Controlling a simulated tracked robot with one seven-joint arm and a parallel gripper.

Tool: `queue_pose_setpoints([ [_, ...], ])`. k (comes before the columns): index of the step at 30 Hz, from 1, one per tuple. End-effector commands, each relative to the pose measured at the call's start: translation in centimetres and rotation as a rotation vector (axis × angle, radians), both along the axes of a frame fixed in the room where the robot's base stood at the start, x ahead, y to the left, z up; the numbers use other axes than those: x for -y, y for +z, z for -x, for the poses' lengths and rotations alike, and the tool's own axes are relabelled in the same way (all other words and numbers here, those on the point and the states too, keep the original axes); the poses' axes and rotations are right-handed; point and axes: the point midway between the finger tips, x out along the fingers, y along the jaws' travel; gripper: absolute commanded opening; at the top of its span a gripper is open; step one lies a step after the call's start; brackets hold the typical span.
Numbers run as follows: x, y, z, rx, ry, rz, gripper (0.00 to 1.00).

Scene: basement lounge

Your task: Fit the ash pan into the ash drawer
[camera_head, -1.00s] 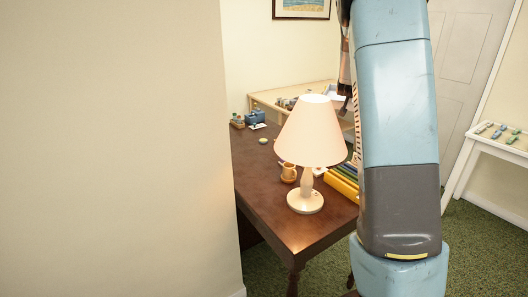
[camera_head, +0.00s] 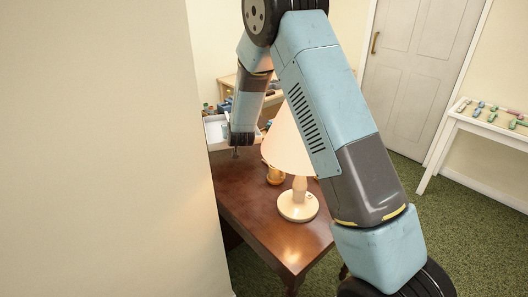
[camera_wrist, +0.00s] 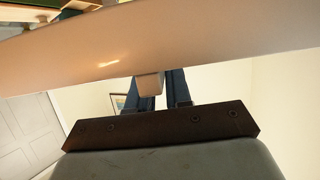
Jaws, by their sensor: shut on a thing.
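My gripper (camera_wrist: 152,98), with dark blue fingers, is shut on a small pale knob (camera_wrist: 149,84) in the wrist view. The knob joins a long pale wall that crosses that view; I take it as the ash pan (camera_wrist: 200,48). In the head view, a white open tray (camera_head: 214,130), likely the same pan, shows beside my wrist over the far left of the brown desk. The pan's far side is partly hidden by my arm. I cannot make out the ash drawer in either view.
A lamp (camera_head: 298,205) stands on the brown desk (camera_head: 255,210), close to my arm, with an orange mug (camera_head: 275,176) beside it. A wall (camera_head: 100,150) closes off the left. A white side table (camera_head: 485,127) stands at right. Green carpet (camera_head: 440,230) is open at right.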

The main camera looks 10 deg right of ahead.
Motion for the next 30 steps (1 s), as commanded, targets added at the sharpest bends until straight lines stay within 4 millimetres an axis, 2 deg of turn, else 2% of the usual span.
queue_pose_setpoints([
  [1, -1.2, -1.1, 0.9, -0.003, 0.019, -0.003, 0.00],
  [3, -2.4, -1.9, 1.7, 0.000, 0.037, -0.007, 0.00],
  [6, -3.3, -2.9, 2.4, 0.000, 0.051, -0.010, 0.00],
  [15, -3.4, -7.6, 2.5, -0.001, 0.055, -0.011, 0.00],
  [23, -3.5, -9.2, 2.5, 0.001, 0.055, -0.011, 0.00],
  [30, -3.5, -12.1, 2.5, -0.002, 0.054, -0.010, 0.00],
])
